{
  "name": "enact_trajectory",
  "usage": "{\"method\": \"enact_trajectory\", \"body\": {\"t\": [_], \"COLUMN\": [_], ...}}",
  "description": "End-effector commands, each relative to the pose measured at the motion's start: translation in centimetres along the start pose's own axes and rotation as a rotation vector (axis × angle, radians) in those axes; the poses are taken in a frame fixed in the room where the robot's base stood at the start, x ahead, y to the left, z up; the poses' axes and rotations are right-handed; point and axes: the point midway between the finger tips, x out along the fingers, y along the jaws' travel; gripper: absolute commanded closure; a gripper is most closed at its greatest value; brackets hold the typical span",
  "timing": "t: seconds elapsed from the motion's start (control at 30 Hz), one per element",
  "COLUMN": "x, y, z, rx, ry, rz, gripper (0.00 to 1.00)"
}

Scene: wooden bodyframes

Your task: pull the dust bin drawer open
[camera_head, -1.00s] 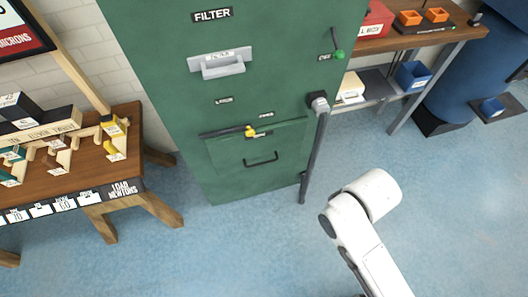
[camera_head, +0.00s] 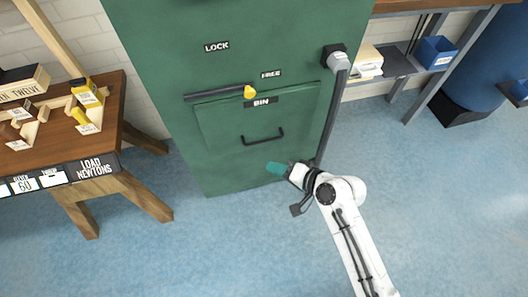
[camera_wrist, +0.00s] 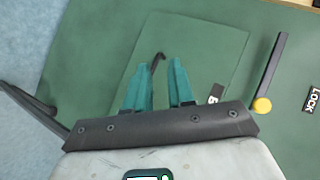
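The bin drawer (camera_head: 225,130) is a green panel low on the green cabinet, labelled BIN, and looks closed. Its black bar handle (camera_head: 263,140) is on the panel's front. A black latch lever (camera_head: 212,95) with a yellow knob lies roughly level above it, the knob near the FREE label. My gripper (camera_head: 273,167) is just below and to the right of the handle in the head view. In the wrist view, my gripper (camera_wrist: 158,78) has its teal fingers apart, with part of the dark handle (camera_wrist: 158,58) visible between and beyond them. I see no contact.
A dark upright bar (camera_head: 333,110) runs down the cabinet's right side, close to my arm. A wooden bench (camera_head: 128,125) with labelled blocks stands at left. A shelf with a blue bin (camera_head: 435,53) is at right. Blue floor (camera_head: 240,240) in front is clear.

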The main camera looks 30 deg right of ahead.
Motion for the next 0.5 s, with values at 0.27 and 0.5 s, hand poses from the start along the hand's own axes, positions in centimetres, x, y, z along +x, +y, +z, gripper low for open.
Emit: {"method": "enact_trajectory", "body": {"t": [0.27,0.5], "x": [4.9,5.6], "y": [5.7,6.7], "z": [-4.2,-6.0], "rx": [0.351,0.465], "ry": [0.234,0.307], "rz": [-0.214,-0.278], "gripper": [0.77,0.77]}}
